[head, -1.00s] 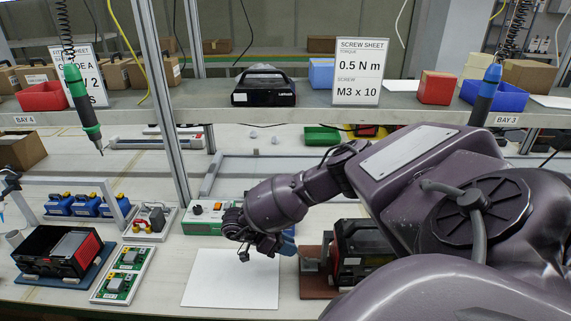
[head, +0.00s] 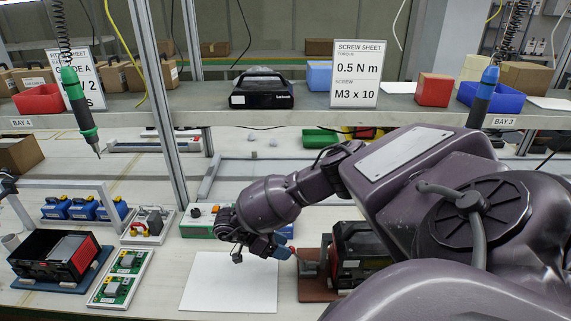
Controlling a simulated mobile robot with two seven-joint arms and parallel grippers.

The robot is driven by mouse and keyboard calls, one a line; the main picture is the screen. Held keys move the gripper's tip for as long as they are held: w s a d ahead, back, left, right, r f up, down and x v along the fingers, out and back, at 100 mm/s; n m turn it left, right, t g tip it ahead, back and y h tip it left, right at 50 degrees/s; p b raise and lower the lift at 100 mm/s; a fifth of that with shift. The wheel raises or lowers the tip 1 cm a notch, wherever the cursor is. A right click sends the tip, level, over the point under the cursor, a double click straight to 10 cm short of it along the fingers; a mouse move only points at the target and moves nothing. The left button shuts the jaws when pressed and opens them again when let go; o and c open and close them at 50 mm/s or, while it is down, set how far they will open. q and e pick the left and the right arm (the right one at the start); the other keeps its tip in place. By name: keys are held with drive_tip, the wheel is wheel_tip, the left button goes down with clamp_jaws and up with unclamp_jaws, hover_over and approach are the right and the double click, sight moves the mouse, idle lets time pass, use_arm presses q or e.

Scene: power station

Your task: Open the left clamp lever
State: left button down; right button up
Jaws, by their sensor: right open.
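The clamp (head: 309,268) is a small grey metal piece on the left of a brown base plate (head: 318,291). A blue grip with an orange-red end (head: 283,252), apparently its lever, leans out to the left from it. My right gripper (head: 250,247) is open, at the blue grip's left end. I cannot tell whether it touches the grip. A black device with a red panel (head: 352,262) sits on the base plate, partly hidden behind my right arm. My left gripper is not in view.
A white sheet (head: 230,283) lies flat below the gripper. A green and white box (head: 200,221) stands behind it. Green boards (head: 121,276) and a black and red unit (head: 57,257) are to the left. A metal post (head: 165,125) rises behind.

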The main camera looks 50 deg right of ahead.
drive_tip(key=v, duration=0.9)
drive_tip(key=shift+b, duration=0.3)
